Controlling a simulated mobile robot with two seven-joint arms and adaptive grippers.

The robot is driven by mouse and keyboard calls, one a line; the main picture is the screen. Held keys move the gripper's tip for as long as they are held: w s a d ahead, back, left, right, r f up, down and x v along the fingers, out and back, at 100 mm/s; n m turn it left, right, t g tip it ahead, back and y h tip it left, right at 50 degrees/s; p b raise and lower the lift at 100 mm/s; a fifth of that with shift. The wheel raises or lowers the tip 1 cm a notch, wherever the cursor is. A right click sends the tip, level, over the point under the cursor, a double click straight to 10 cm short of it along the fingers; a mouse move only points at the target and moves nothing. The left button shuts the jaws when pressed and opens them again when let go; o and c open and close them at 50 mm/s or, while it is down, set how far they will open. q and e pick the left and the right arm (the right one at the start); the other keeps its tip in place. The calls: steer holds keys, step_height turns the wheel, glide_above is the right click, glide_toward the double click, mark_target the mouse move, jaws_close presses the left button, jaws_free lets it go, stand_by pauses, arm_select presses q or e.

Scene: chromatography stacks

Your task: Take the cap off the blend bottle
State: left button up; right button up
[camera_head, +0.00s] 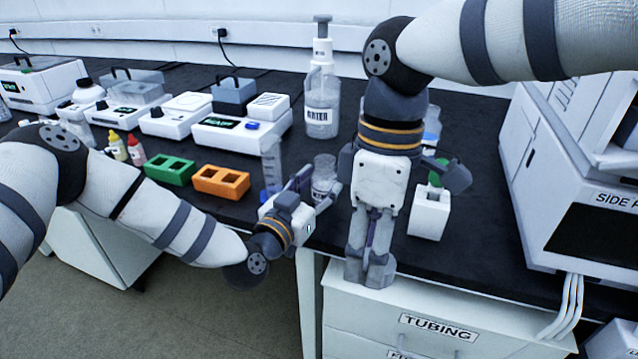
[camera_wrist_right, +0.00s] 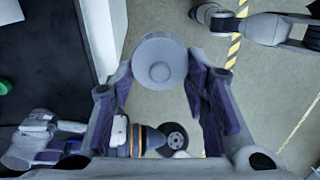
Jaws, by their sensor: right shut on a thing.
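My right gripper (camera_head: 370,278) points down in front of the bench edge. It is shut on a round grey cap (camera_wrist_right: 160,62), seen from above between the fingers in the right wrist view. A small clear bottle (camera_head: 324,168) with a partly hidden label stands near the bench's front edge; I cannot read its name in full. My left gripper (camera_head: 318,193) is low beside this bottle, its fingers spread on either side of it. I cannot tell whether they press on it. It also shows in the right wrist view (camera_wrist_right: 45,142).
A water bottle (camera_head: 321,105) stands behind. Orange (camera_head: 220,182) and green (camera_head: 170,170) racks sit left of a clear cylinder (camera_head: 271,165). A white holder (camera_head: 429,214) stands right of my right gripper. A large instrument (camera_head: 580,170) fills the right side. Drawers (camera_head: 440,325) lie below the bench.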

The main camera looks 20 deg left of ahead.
arm_select(q)
steer(key=shift+o, duration=1.3)
